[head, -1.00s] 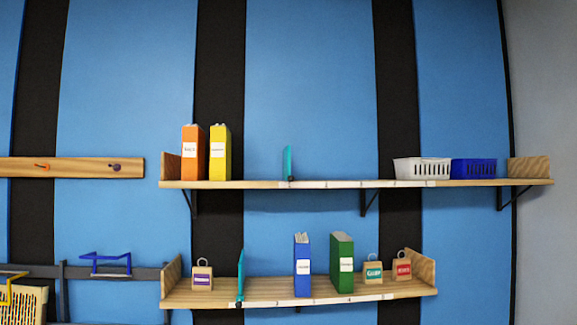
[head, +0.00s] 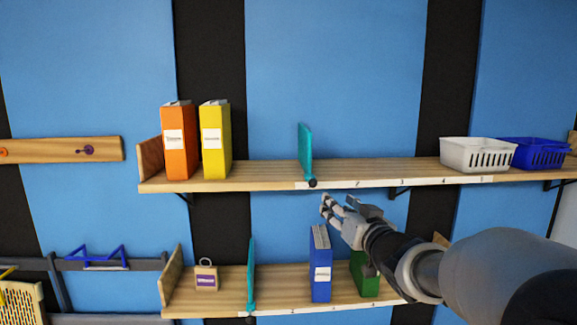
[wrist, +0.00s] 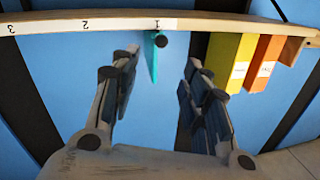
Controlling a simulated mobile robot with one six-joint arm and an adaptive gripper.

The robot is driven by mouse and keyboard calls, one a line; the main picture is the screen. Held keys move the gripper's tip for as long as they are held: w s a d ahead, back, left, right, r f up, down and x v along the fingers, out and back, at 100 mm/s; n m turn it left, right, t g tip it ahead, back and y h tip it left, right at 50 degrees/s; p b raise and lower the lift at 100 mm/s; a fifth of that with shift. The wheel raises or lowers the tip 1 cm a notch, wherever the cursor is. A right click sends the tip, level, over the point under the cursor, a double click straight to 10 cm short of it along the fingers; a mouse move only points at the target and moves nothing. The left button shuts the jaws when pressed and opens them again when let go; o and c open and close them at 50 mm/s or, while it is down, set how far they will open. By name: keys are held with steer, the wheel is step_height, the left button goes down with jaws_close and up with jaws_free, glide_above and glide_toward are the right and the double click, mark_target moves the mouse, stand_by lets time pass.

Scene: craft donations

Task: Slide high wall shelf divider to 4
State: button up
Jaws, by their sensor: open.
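The high wall shelf (head: 260,182) has a numbered white strip along its front edge. Its teal divider (head: 305,152) stands upright at the left end of the strip, with a dark knob at its front foot. In the wrist view the divider (wrist: 150,60) and its knob are by the mark 1, and marks 2 and 3 lie to the left there. My gripper (head: 325,205) is open and empty, just below the shelf's front edge near the divider. In the wrist view the knob appears beyond and between the open fingers (wrist: 160,90), apart from them.
Orange (head: 178,140) and yellow (head: 214,140) binders stand left of the divider. White (head: 477,154) and blue (head: 541,153) baskets stand at the right. The shelf between divider and white basket is clear. A lower shelf (head: 285,285) has another teal divider (head: 250,278) and binders.

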mark_target(315, 184)
steer(key=w+a+p, duration=0.1)
steer(key=w, duration=0.4)
steer(key=w+a+p, duration=0.1)
steer(key=w, duration=0.5)
steer(key=w+a+p, duration=0.1)
steer(key=w, duration=0.4)
steer(key=shift+w+a+r, duration=0.15)
steer(key=shift+w+a, duration=0.05)
steer(key=shift+a, duration=0.05)
jaws_close()
